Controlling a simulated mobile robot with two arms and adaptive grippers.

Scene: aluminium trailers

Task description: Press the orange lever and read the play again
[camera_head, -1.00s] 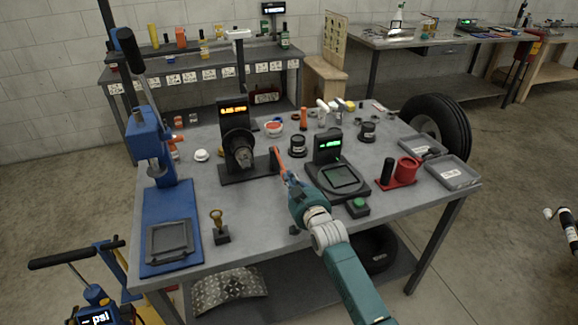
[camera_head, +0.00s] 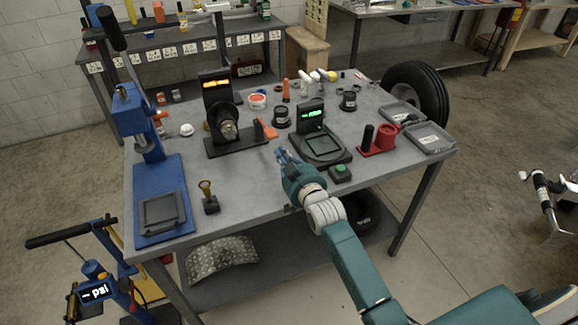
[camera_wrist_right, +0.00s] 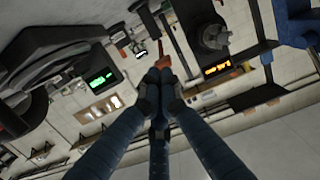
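The orange lever (camera_head: 267,129) sticks out at the right side of a dark bench gauge with a round hub (camera_head: 228,130). The gauge's display (camera_head: 215,86) shows orange digits, too small to read here. The display also appears in the right wrist view (camera_wrist_right: 217,68), its digits too blurred to read. My right gripper (camera_head: 283,155) is in front of the lever and appears apart from it. In the right wrist view its fingers (camera_wrist_right: 160,76) meet at the tips, with the orange lever (camera_wrist_right: 163,48) behind them. My left gripper is not in view.
A scale with a green display (camera_head: 312,114) and a green button box (camera_head: 340,173) stand right of my gripper. A blue press (camera_head: 150,150) and a small brass-topped stand (camera_head: 208,197) are on the left. The table's front middle is clear.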

